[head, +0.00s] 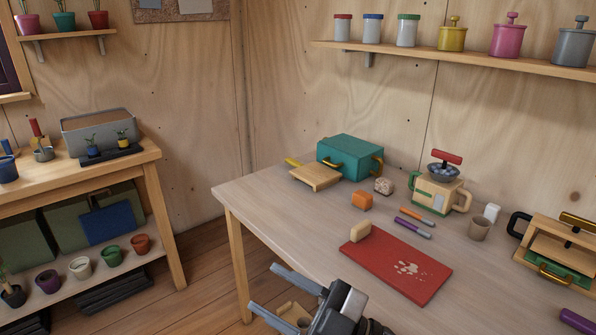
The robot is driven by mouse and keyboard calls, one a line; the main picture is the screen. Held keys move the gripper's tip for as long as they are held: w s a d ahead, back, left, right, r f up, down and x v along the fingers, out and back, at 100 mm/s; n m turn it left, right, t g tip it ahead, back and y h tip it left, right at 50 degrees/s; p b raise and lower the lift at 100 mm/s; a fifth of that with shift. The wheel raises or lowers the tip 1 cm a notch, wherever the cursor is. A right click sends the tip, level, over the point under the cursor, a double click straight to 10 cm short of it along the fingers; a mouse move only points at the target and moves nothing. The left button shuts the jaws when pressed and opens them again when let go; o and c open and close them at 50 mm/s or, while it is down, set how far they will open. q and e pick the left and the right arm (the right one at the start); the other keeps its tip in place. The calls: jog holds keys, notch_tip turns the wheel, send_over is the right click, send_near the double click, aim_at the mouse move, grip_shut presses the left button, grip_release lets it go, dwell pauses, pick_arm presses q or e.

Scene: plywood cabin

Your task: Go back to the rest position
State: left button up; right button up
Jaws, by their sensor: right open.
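My right gripper (262,286) shows at the bottom middle of the head view, in front of the table's near edge. Its two dark fingers are spread apart and point to the left, with nothing visible between their tips. A tan object (293,312) shows close behind the finger bases, partly hidden; I cannot tell what it is. My left gripper is not in view.
The wooden table (265,220) holds a red mat (395,268) with a cream block, a teal box (350,157), a grinder-like device (440,192), a cup and markers. A plant bench (150,155) stands left. Floor shows between them.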

jog(key=d+f+m+t+h, duration=0.7)
jog(key=d+f+m+h, duration=0.5)
jog(key=f+m+h, duration=0.25)
jog(key=s+d+f+m+g+h, duration=0.2)
jog(key=s+d+f+g, duration=0.3)
jog(key=s+f, duration=0.4)
notch_tip(320, 180, down, 3)
jog(key=shift+s+r+m+h, duration=0.25)
jog(key=shift+m+h, duration=0.1)
jog(key=shift+h, duration=0.2)
